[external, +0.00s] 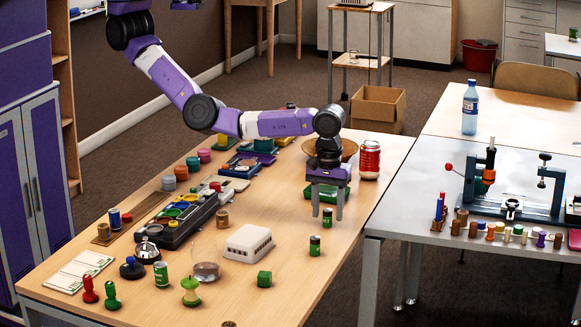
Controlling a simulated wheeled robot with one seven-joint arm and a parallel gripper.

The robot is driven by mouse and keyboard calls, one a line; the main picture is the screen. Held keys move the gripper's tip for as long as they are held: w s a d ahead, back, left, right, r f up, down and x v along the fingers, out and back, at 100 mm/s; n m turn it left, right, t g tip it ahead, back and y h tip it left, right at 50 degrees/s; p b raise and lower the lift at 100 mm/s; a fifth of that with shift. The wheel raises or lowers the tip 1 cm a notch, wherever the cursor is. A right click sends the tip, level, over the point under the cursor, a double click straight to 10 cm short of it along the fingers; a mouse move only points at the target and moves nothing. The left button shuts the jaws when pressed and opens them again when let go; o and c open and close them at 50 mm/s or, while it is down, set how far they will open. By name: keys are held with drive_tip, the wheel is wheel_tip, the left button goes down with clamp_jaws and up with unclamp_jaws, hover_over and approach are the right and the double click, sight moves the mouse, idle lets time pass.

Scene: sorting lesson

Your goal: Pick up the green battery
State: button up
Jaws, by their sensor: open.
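Two small upright cylinders with dark and green bands look like green batteries. One green battery (327,217) stands on the wooden table at or just below my fingertips. The other green battery (315,246) stands a little nearer the camera, clear of my gripper. My gripper (327,212) points down, open, with one finger on each side of the farther battery in this view. I cannot tell how high the fingertips are or whether they touch it.
The table's right edge is close by.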

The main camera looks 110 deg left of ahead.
sight(328, 209)
drive_tip(key=shift+f, duration=0.35)
drive_tip(key=shift+c, duration=0.4)
clamp_jaws()
drive_tip(key=shift+r, duration=0.1)
wheel_tip(328, 209, up, 20)
drive_tip(key=p, duration=0.3)
drive_tip(key=shift+p, duration=0.4)
